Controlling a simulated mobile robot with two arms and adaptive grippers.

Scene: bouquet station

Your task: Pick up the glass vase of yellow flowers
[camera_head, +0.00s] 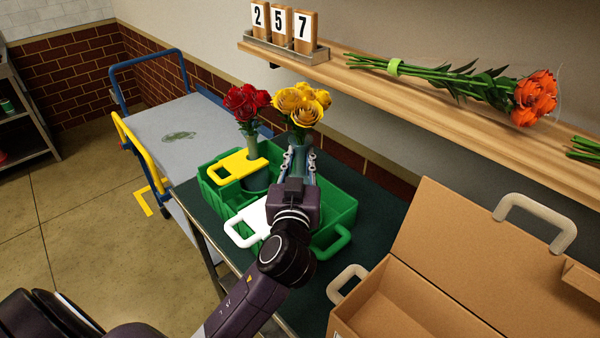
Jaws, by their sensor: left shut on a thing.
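The yellow flowers (302,104) stand upright above the green crate (345,198) in the middle of the view. Their glass vase (299,138) is mostly hidden behind my left gripper (299,158). My left gripper reaches over the crate from the near side, and its fingers are shut around the vase. The vase's base is hidden by the gripper, so I cannot tell whether it touches the crate floor. Red flowers (246,101) in a second vase (253,146) stand just left of the yellow ones, in the crate. My right gripper is not in view.
A yellow handled piece (236,168) and a white one (246,224) sit in the crate. An open cardboard box (450,260) stands at the right. A wooden shelf (440,112) with orange flowers (535,97) runs behind. A cart (165,135) stands at left.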

